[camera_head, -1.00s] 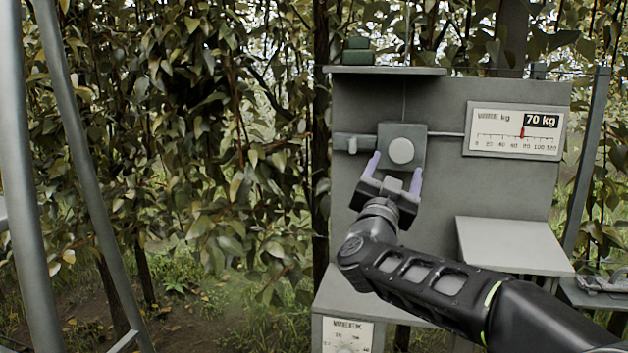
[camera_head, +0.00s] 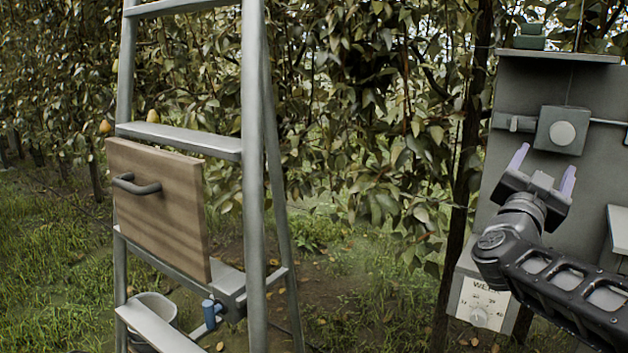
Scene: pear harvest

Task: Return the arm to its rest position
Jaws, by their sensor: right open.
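My right arm comes in from the lower right. Its gripper (camera_head: 543,170) is open, with two pale purple fingers pointing up and nothing between them. It shows in front of the grey panel (camera_head: 520,95), below and left of the round white button on a grey box (camera_head: 562,131). I cannot tell how far the fingers are from the panel. My left gripper is out of view.
A grey ladder (camera_head: 256,170) stands at left, with a wooden board with a dark handle (camera_head: 160,205), a blue-handled item (camera_head: 209,313) and a bucket (camera_head: 153,307). A dial box (camera_head: 482,304) is below the panel. Grass lies between ladder and panel.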

